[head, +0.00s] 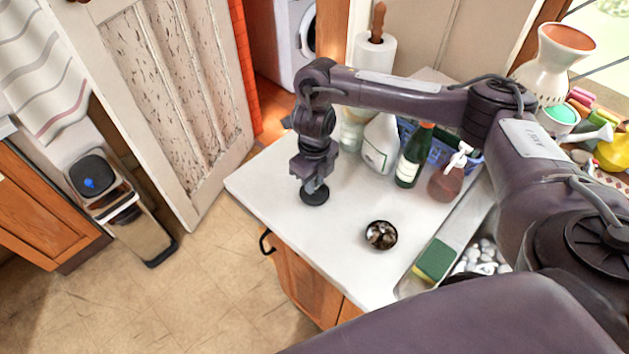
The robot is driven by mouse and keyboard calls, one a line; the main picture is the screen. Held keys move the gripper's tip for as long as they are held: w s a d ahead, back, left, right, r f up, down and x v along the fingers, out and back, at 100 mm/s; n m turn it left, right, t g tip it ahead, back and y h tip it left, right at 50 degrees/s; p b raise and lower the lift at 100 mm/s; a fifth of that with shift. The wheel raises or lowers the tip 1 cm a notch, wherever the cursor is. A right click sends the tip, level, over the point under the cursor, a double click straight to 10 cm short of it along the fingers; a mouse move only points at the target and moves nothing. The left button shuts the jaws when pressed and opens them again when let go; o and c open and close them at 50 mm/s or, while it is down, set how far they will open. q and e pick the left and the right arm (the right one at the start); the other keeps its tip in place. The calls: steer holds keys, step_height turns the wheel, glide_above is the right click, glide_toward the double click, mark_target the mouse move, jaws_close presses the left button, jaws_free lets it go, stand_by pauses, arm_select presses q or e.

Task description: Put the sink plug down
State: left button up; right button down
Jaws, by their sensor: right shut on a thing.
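The sink plug (314,197) is a small black disc over the left part of the white counter (262,180). My right gripper (312,184) points down and is shut on the plug from above. The plug is at or just above the counter surface; I cannot tell whether it touches. The fingertips partly hide the plug's top. My left gripper is not in view.
A small round dark dish (381,235) sits nearer the front. A sponge (435,260) lies at the sink's edge. Counter around the plug is clear.

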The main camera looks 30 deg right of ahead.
steer(key=shift+f, duration=0.2)
steer(key=shift+f, duration=0.1)
steer(key=c, duration=1.3)
jaws_free()
steer(key=shift+o, duration=0.2)
steer(key=shift+w+r, duration=0.1)
steer(key=shift+r, duration=0.5)
step_height(320, 180, up, 11)
steer(key=p, duration=0.1)
steer(key=shift+r+p, duration=0.15)
steer(key=shift+p, duration=0.25)
